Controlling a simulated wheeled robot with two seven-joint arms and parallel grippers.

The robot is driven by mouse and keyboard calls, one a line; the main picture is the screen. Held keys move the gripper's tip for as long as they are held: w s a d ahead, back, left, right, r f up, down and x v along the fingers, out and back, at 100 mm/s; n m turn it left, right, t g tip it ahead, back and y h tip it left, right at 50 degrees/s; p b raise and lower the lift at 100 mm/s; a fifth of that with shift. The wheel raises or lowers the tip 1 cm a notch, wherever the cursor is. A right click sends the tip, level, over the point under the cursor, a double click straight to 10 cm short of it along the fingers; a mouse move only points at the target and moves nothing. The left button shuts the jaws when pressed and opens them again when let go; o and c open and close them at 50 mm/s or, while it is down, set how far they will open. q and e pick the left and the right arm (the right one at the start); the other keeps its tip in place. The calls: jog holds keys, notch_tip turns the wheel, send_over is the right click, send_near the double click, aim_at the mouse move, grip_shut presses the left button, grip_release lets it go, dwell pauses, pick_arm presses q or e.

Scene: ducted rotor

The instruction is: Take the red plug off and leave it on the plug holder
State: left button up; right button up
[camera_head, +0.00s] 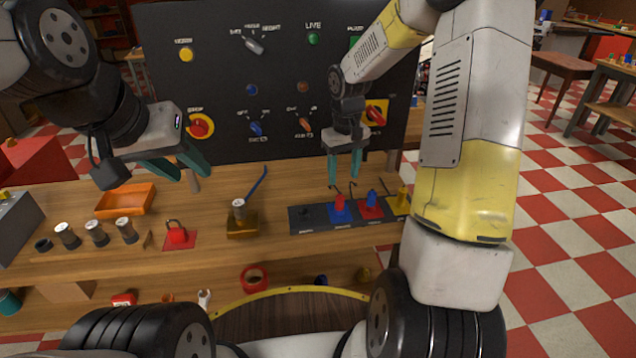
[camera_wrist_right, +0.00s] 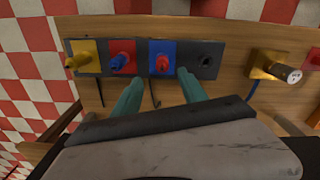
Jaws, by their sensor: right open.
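The red plug (camera_head: 340,203) stands on the blue square (camera_head: 343,216) of a dark strip on the bench. It also shows in the right wrist view (camera_wrist_right: 162,63). My right gripper (camera_head: 344,182) is open and empty above the strip. In the wrist view its fingertips lie either side of the red plug, with the plug beyond them; contact is not visible. The strip's dark left square (camera_head: 304,213) has a hole and holds no plug. I cannot tell for certain which part is the plug holder. My left gripper (camera_head: 192,178) is open, over the bench's left half.
A blue plug (camera_head: 371,198) on red and a yellow plug (camera_head: 402,197) on yellow stand beside the red plug. Left are a yellow block with a metal cylinder (camera_head: 239,213), a red padlock-like piece (camera_head: 178,234) and an orange tray (camera_head: 126,202). A black control panel (camera_head: 225,75) rises behind.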

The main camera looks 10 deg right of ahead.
aim_at(340, 197)
jog(key=shift+w+a+f, duration=0.15)
jog(key=shift+w+f, duration=0.1)
jog(key=shift+f, duration=0.25)
jog(key=shift+w+a+f, duration=0.1)
jog(key=shift+w+f, duration=0.1)
jog(key=shift+f, duration=0.25)
jog(key=f, duration=0.7)
jog(key=shift+s+f, duration=0.1)
jog(key=shift+s, duration=0.2)
grip_shut()
